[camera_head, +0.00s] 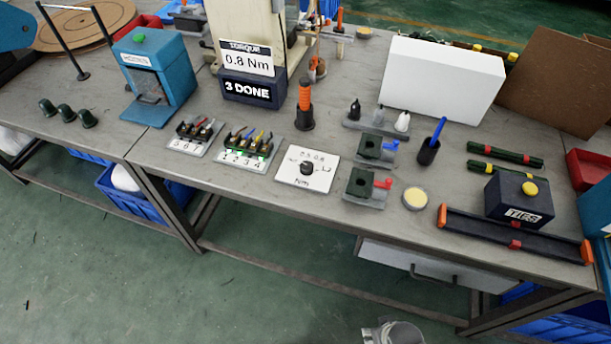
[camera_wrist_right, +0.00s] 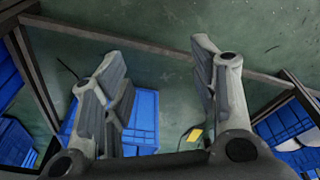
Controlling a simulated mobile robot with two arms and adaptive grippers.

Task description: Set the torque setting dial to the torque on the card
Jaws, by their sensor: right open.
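The torque card (camera_head: 247,60) reads "TORQUE 0.8 Nm" and stands above a dark box marked "3 DONE" at the back of the bench. The torque dial (camera_head: 307,168) is a small black knob on a white plate (camera_head: 290,179) near the front edge; the plate has small numbers and "Nm". Its exact setting is too small to read. My right gripper (camera_head: 393,333) shows at the bottom of the head view, below and in front of the bench, far from the dial. In the right wrist view its fingers (camera_wrist_right: 160,80) are apart and empty. My left gripper is out of view.
Terminal blocks (camera_head: 243,150) stand left of the dial plate. Green fixtures (camera_head: 366,187) with red and blue levers stand to its right. An orange-handled driver (camera_head: 305,100) stands upright behind it. The bench front edge and a drawer (camera_head: 430,268) lie near my right gripper.

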